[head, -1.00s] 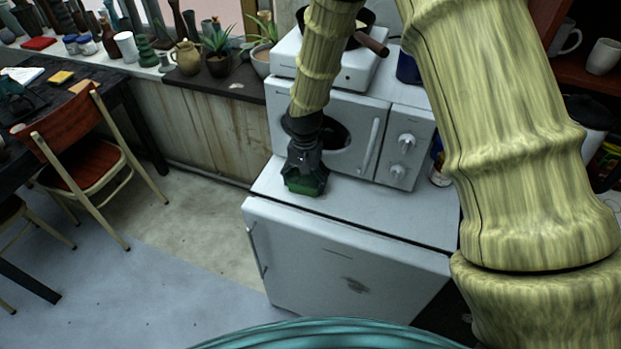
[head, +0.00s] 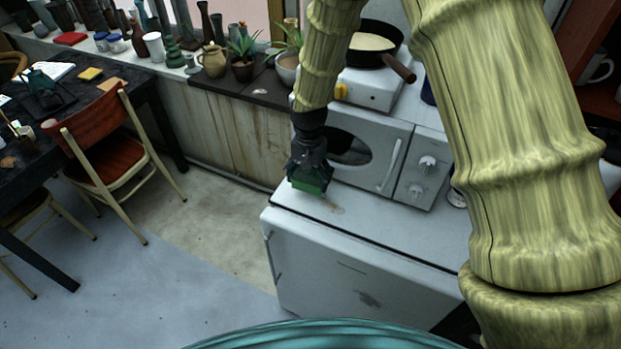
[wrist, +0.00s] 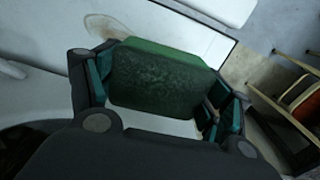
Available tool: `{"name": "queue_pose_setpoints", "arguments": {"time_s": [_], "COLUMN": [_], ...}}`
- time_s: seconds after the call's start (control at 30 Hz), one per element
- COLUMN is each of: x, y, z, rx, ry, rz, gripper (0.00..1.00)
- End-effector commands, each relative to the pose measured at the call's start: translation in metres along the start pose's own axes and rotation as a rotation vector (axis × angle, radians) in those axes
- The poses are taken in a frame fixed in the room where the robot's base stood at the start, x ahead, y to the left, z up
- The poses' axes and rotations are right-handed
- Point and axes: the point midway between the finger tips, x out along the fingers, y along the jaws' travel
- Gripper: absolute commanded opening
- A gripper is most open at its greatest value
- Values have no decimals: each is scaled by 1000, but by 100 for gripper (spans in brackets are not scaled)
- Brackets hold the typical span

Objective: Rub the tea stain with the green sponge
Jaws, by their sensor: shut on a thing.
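My gripper (head: 309,176) is shut on the green sponge (head: 309,186), low over the left part of the white cabinet top, in front of the microwave. In the wrist view the sponge (wrist: 160,80) sits between the fingers of my gripper (wrist: 158,95). A faint brownish tea stain (head: 336,208) shows on the white top, just right of the sponge. In the wrist view a brown ring-like part of the stain (wrist: 103,27) shows beyond the sponge's edge. I cannot tell whether the sponge touches the surface.
The microwave (head: 403,170) stands right behind my gripper, with a hotplate and a frying pan (head: 372,46) on it. The white cabinet (head: 350,270) has free top to the right. A chair (head: 105,150) and a dark table stand at left.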

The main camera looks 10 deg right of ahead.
Motion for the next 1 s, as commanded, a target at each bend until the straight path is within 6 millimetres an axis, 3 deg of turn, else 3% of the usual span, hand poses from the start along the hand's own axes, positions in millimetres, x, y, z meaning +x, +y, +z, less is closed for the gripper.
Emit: {"name": "queue_pose_setpoints", "arguments": {"time_s": [0.3,1.0], "x": [-29,-31], "y": [3,3], "z": [-1,-1], "rx": [4,4], "ry": [0,0], "rz": [0,0], "gripper": [44,44]}}
